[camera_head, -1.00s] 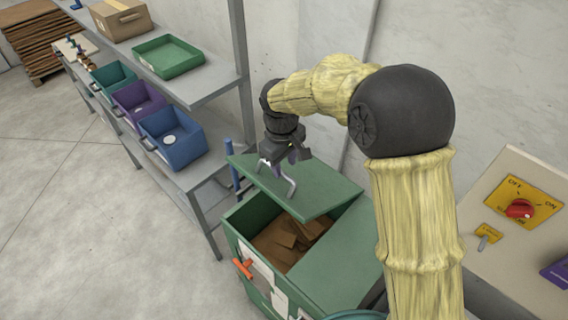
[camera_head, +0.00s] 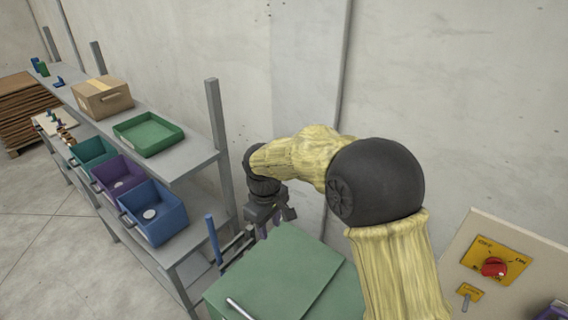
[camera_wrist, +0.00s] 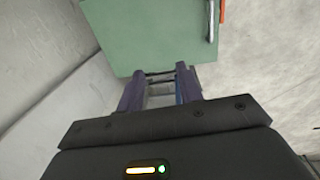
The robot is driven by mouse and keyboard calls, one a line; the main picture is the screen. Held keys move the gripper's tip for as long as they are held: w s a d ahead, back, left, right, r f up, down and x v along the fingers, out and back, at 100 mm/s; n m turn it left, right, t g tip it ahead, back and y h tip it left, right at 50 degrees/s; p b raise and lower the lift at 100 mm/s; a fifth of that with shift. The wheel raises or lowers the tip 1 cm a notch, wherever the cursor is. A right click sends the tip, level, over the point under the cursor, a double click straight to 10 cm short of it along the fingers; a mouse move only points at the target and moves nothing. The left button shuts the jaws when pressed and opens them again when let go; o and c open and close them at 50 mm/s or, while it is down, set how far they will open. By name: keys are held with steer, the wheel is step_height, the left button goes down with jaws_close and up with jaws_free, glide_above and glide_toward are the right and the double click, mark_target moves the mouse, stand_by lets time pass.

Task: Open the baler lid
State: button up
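The green baler lid (camera_head: 285,265) lies over the baler opening in the head view. Its grey bar handle (camera_head: 238,308) is at the near edge, by the bottom of the picture. The wrist view shows a green panel (camera_wrist: 150,35), apparently the lid, with a handle (camera_wrist: 212,20) at its right. My gripper (camera_wrist: 160,75) is open, with a gap between its purple fingers. The fingertips are by the panel's lower edge, away from the handle; I cannot tell whether they touch it. In the head view the gripper (camera_head: 265,222) is beyond the lid's far edge, its fingers partly hidden.
A grey shelf (camera_head: 185,165) with a blue bin (camera_head: 152,212), a purple bin (camera_head: 118,178) and a green tray (camera_head: 148,133) stands left. A blue post (camera_head: 213,240) rises beside the lid. A control panel (camera_head: 495,265) is at right. The wall is close behind the arm.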

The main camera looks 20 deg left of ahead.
steer(key=w+d+r+p, duration=0.1)
steer(key=w+r, duration=0.1)
steer(key=r, duration=0.5)
steer(key=w+d+r+p, duration=0.1)
steer(key=w+r, duration=0.2)
steer(key=r, duration=0.4)
steer(key=shift+w, duration=0.35)
stand_by(1.2)
steer(key=shift+r, duration=0.1)
steer(key=d+f+m+b, duration=0.4)
steer(key=d+f+b, duration=0.2)
steer(key=d+f, duration=0.45)
steer(key=s+d+f+m+t+b, duration=0.1)
steer(key=s+d+f+m+b, duration=0.4)
steer(key=d, duration=0.7)
steer(key=s+d+f+m+b, duration=0.5)
steer(key=s+d+f, duration=0.5)
steer(key=d+f, duration=0.2)
steer(key=shift+s+d+f+t+b, duration=0.2)
steer(key=shift+d+t+b, duration=0.25)
steer(key=shift+d, duration=0.15)
